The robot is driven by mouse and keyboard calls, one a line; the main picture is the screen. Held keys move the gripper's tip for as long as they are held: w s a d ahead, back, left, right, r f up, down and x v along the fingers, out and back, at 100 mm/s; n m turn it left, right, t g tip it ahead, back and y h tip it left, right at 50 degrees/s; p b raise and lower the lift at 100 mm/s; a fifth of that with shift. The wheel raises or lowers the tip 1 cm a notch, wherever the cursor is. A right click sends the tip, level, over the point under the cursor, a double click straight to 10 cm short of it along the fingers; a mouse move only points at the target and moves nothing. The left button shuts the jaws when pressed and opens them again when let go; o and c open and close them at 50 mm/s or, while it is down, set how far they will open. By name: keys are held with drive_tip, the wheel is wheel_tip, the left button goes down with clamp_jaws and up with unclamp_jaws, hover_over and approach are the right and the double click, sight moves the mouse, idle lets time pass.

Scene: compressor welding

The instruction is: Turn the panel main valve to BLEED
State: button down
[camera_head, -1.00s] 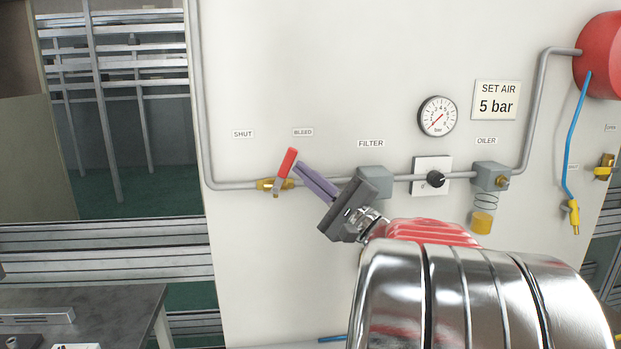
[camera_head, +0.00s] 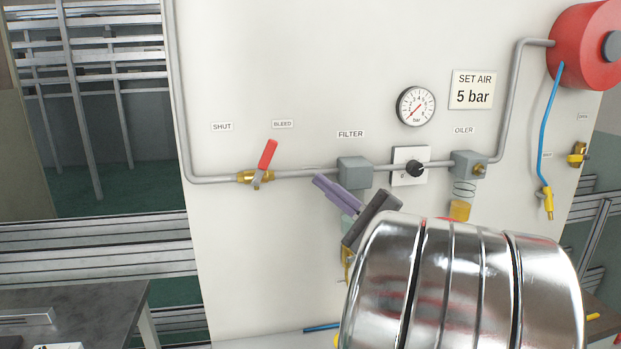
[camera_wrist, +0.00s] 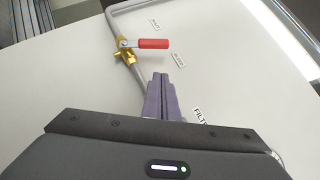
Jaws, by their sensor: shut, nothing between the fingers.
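The panel main valve (camera_head: 254,177) is a brass body on the grey pipe, with a red lever (camera_head: 268,155) tilted up and right towards the BLEED label (camera_head: 283,124). The SHUT label (camera_head: 222,127) is up and left of the valve. In the wrist view the red lever (camera_wrist: 153,44) points right from the brass body (camera_wrist: 124,50), with the BLEED label (camera_wrist: 179,61) just beyond its end. My gripper (camera_head: 319,180) is right of the lever and clear of it, below the pipe in the picture. Its purple fingers (camera_wrist: 160,77) are shut together and empty.
Right of the valve are the filter (camera_head: 354,172), black regulator knob (camera_head: 415,169), gauge (camera_head: 416,106) and oiler (camera_head: 468,165). A red reel (camera_head: 583,50) with a blue hose is at upper right. A dark table (camera_head: 70,310) stands at lower left.

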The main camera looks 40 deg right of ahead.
drive_tip(key=shift+v, duration=1.9)
drive_tip(key=shift+r, duration=0.15)
drive_tip(key=w+a+f+n+g+y, duration=0.2)
drive_tip(key=a+f+n+g, duration=0.1)
drive_tip(key=a, duration=0.5)
drive_tip(key=w+a+f+n+g+y, duration=0.2)
drive_tip(key=a+f+g+y, duration=0.15)
drive_tip(key=a, duration=0.55)
drive_tip(key=w+a+f+n+g+y, duration=0.2)
drive_tip(key=a+n+g, duration=0.15)
drive_tip(key=a, duration=0.45)
drive_tip(key=s+a+f+n+g+h, duration=0.1)
drive_tip(key=s+a+f+n+g, duration=0.35)
drive_tip(key=a+f, duration=0.4)
drive_tip(key=s+a+f+n+g+h, duration=0.1)
drive_tip(key=s+f+n+g+h, duration=0.1)
drive_tip(key=s+f+n+h, duration=0.2)
drive_tip(key=shift+s+a+n+h, duration=0.4)
drive_tip(key=shift+s+n+h, duration=1.5)
drive_tip(key=shift+n+h, duration=0.6)
drive_tip(key=shift+a+r, duration=0.1)
